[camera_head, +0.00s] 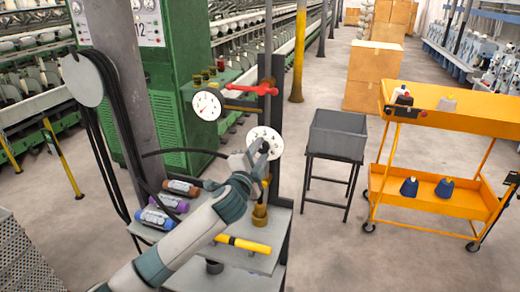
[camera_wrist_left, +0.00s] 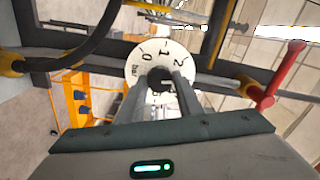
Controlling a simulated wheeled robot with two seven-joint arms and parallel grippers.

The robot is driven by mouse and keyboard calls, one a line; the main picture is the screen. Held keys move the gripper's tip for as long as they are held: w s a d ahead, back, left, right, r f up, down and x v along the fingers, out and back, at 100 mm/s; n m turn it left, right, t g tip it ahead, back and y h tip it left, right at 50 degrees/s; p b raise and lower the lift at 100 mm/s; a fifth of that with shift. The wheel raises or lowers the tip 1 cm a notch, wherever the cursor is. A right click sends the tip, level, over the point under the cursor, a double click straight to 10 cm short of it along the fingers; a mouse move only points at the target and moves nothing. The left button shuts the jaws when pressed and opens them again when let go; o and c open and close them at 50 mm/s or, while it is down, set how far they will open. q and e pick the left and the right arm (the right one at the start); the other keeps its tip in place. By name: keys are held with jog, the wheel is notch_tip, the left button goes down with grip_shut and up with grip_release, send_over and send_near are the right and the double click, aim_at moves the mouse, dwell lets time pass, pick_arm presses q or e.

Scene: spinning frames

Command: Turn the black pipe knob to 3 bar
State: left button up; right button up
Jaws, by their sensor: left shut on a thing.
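The black pipe knob (camera_wrist_left: 159,77) sits at the middle of a round white dial (camera_wrist_left: 148,50). The digits 0, 1 and 2 and the word bar show on the dial in the left wrist view; the rest of the scale is hidden by a finger. Which way the knob points is hard to read. The dial also shows in the head view (camera_head: 265,134), on the pipe stand. My left gripper (camera_wrist_left: 161,84) is shut on the knob, one finger on each side. In the head view my left gripper (camera_head: 257,152) covers the knob. My right gripper is not in view.
A gauge (camera_head: 207,105) and a red valve handle (camera_head: 252,89) are above the dial; the handle (camera_wrist_left: 278,78) is right in the wrist view. Bottles (camera_head: 168,203) and a yellow tool (camera_head: 243,245) lie below.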

pick_arm(q)
jog(key=shift+m, duration=0.9)
jog(key=o, duration=1)
jog(key=shift+o, duration=0.2)
jog(key=shift+s, duration=0.1)
jog(key=shift+s+a+f, duration=0.1)
jog(key=shift+s+a, duration=0.05)
jog(key=shift+s, duration=0.35)
jog(key=b+v, duration=0.5)
jog(key=v, duration=1.1)
jog(key=shift+b, duration=0.3)
